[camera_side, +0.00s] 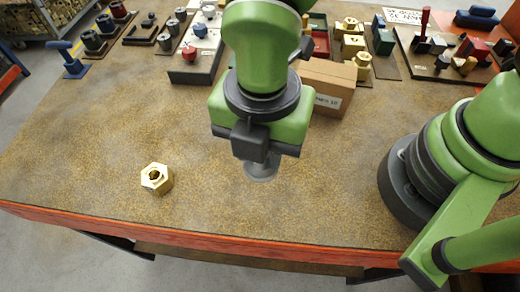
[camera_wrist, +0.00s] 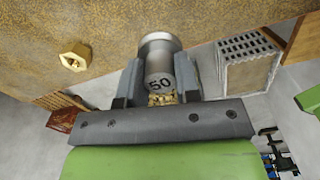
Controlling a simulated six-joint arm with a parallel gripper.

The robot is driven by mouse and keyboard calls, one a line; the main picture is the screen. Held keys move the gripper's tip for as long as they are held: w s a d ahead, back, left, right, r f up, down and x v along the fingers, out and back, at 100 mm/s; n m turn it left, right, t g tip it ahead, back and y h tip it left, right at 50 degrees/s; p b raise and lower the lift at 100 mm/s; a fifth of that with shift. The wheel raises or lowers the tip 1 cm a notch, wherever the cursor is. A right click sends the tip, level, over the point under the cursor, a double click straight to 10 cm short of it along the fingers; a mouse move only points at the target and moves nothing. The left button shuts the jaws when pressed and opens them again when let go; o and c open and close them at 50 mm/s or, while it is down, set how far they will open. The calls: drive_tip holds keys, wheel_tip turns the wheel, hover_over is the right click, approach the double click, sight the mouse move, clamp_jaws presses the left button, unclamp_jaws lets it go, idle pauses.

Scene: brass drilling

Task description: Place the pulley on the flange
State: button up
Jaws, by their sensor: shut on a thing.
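The pulley appears to be the grey round metal part marked "50" (camera_wrist: 160,55) between my fingers in the wrist view. Its lower end (camera_side: 261,171) shows below my gripper (camera_side: 257,155) in the side view. My gripper is shut on it and holds it over the bare table, with its height hard to tell. The flange appears to be the brass hexagonal part with a round hole (camera_side: 156,178), which lies alone on the table to the left of my gripper. It also shows at the upper left of the wrist view (camera_wrist: 75,56). The two parts are well apart.
A cardboard box (camera_side: 326,87) stands just behind my gripper. The orange front edge (camera_side: 200,236) is near the brass part. The table between is clear.

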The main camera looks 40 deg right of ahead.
drive_tip(key=w+d+r, duration=0.2)
drive_tip(key=w+d, duration=0.2)
drive_tip(key=w, duration=0.4)
drive_tip(key=w+d+r, duration=0.3)
drive_tip(key=w+d, duration=0.1)
drive_tip(key=w, duration=0.4)
drive_tip(key=shift+m, duration=0.4)
drive_tip(key=f, duration=0.5)
drive_tip(key=shift+w+d+f, duration=0.25)
drive_tip(key=shift+f, duration=2.3)
drive_tip(key=shift+f, duration=0.15)
drive_tip(key=o, duration=1)
